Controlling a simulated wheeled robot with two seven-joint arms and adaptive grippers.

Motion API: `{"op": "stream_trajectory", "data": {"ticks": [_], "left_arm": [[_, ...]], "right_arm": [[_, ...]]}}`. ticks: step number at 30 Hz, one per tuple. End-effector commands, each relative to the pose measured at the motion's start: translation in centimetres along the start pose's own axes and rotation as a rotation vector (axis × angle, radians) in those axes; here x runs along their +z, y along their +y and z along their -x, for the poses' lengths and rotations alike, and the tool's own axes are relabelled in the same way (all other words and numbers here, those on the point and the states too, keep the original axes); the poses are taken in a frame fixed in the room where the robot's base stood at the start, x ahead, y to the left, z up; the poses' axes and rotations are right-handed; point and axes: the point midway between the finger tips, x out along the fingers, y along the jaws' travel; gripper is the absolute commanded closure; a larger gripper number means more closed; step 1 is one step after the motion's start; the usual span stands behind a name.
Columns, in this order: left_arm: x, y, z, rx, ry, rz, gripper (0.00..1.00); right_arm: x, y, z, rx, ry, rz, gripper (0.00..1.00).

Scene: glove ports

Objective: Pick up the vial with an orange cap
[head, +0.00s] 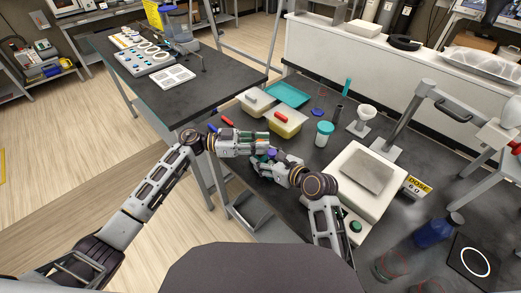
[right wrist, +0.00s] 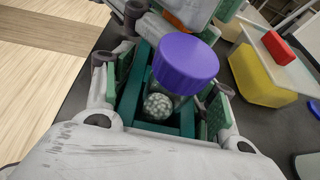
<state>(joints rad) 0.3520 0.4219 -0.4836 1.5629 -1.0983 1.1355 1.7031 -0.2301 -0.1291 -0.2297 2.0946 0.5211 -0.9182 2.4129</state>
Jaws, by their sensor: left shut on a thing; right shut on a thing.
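My right gripper (right wrist: 165,105) is shut on a vial of pale beads with a purple cap (right wrist: 188,64). The purple cap also shows in the head view (head: 271,153), between the two grippers. My left gripper (head: 277,143) is close beside the right one, in front of the tubs. In the right wrist view an orange thing (right wrist: 183,20) shows at the left gripper's jaws, at the top edge. It is mostly cut off and hidden, so I cannot tell whether it is the orange cap. The left gripper is shut on it.
A yellow tub (head: 287,124) with a red-handled lid, a teal tray (head: 289,94) and a teal-capped white jar (head: 324,133) stand beyond the grippers. A white balance (head: 349,200) and blue bottle (head: 434,230) are on the right. A side table (head: 213,85) is at left.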

Motion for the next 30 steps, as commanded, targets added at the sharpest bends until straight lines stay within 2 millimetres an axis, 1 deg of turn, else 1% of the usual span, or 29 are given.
{"op": "stream_trajectory", "data": {"ticks": [5, 10, 14, 24, 30], "left_arm": [[-0.3, 0.0, 0.0, 0.000, 0.000, -0.001, 0.99], [-1.4, 0.0, 0.1, 0.000, -0.001, -0.003, 0.99], [-3.1, 0.0, 0.1, 0.000, -0.001, -0.004, 0.99], [-8.0, 0.0, 0.0, 0.001, -0.001, -0.004, 0.99], [-9.7, 0.0, 0.0, 0.000, -0.001, -0.002, 0.99]], "right_arm": [[-0.1, 0.0, 0.0, 0.001, 0.003, -0.001, 0.70], [-0.1, 0.0, 0.0, 0.001, 0.003, -0.001, 0.70], [-0.1, 0.0, 0.0, 0.001, 0.003, -0.001, 0.70], [-0.2, 0.0, 0.0, 0.001, 0.003, -0.001, 0.70], [-0.2, 0.0, 0.0, 0.001, 0.003, -0.001, 0.70]]}}
